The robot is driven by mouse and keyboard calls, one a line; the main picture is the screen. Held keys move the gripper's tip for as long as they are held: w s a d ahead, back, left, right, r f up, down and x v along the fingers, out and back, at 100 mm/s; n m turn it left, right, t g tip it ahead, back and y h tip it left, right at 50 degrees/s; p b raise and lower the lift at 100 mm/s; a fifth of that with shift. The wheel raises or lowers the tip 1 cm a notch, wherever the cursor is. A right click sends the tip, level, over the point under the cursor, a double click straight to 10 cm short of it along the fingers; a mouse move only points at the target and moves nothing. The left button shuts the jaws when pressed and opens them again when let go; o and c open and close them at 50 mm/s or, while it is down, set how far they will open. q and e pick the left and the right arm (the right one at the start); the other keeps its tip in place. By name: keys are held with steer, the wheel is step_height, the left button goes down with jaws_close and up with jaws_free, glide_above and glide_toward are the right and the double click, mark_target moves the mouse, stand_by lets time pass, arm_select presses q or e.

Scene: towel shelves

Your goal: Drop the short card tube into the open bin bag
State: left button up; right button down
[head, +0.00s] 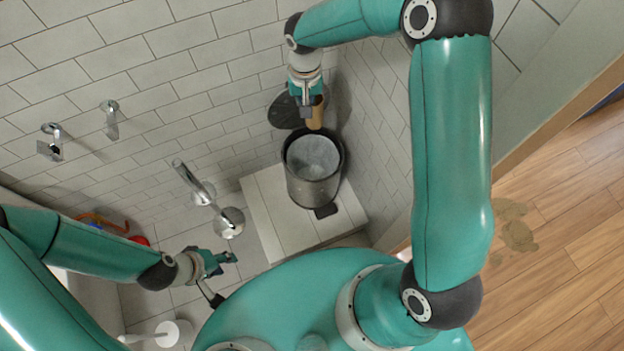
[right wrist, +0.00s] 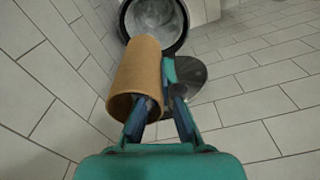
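The short card tube (head: 316,114) is brown and shows large in the right wrist view (right wrist: 139,72), its open end towards the camera. My right gripper (right wrist: 160,112) is shut on its wall, one finger inside the tube and one outside. In the head view this gripper (head: 306,108) is at the far side of the bin. In the right wrist view the tube's far end overlaps the near rim. My left gripper (head: 222,260) looks open and empty, low at left.
A white brush holder (head: 172,332) is at bottom left. Wooden floor (head: 560,240) with a brown stain lies at right.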

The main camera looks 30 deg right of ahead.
steer(key=w+d+f+m+b, duration=0.2)
steer(key=f+m+b, duration=0.3)
steer(key=f+b, duration=0.9)
steer(key=w+d+f+m+b, duration=0.3)
steer(key=f+m+b, duration=0.3)
steer(key=f+b, duration=0.8)
step_height(320, 180, down, 5)
steer(key=shift+w+f+m, duration=0.1)
steer(key=shift+w+m, duration=0.1)
steer(key=shift+m, duration=0.1)
steer(key=shift+d, duration=0.1)
steer(key=c, duration=1.2)
jaws_free()
steer(key=shift+c, duration=0.2)
step_height(320, 180, up, 12)
steer(key=shift+f, duration=0.1)
